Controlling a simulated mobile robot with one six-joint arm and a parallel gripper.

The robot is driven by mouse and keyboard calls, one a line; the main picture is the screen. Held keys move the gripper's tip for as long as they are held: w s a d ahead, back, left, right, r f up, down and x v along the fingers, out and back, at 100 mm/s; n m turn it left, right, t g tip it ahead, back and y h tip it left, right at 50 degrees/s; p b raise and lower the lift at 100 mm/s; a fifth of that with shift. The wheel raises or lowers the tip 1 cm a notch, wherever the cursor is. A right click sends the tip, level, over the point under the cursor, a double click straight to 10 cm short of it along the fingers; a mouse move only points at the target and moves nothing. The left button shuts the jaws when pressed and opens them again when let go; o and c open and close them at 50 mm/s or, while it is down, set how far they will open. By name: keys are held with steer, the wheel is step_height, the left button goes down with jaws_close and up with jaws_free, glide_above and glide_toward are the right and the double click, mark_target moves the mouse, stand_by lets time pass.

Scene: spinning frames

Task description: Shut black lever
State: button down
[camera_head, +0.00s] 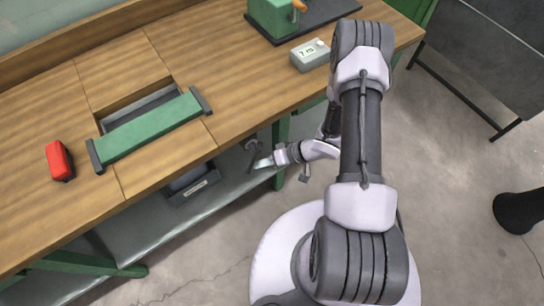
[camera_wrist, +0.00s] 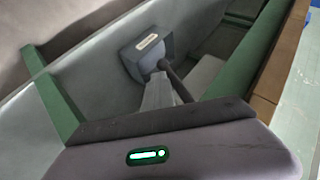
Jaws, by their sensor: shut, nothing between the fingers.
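A black lever (camera_head: 252,147) shows under the bench's front edge in the head view, just beyond my gripper. In the wrist view a dark rod, which looks like the same lever (camera_wrist: 177,82), runs beside my fingers. My gripper (camera_head: 262,163) is shut and empty, reaching left below the bench top. In the wrist view its pale fingers (camera_wrist: 160,88) are together, close to the rod. I cannot tell whether they touch it. The lever's far end and mount are partly hidden.
A wooden bench (camera_head: 225,75) has a green bar (camera_head: 148,130) across an opening, a red object (camera_head: 59,160) and a grey display box (camera_head: 310,54). A labelled dark bin (camera_head: 193,183) sits on the lower shelf, also in the wrist view (camera_wrist: 147,52). A green leg (camera_head: 281,132) stands near my gripper.

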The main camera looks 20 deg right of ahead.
steer(key=s+a+r+m+y+b, duration=0.1)
steer(key=a+r+m+y+b, duration=0.1)
steer(key=a+y, duration=0.3)
steer(key=shift+s+a+r+y, duration=0.2)
steer(key=shift+a+r+y, duration=0.05)
steer(key=shift+r+y, duration=0.45)
steer(key=shift+r, duration=0.1)
stand_by(0.8)
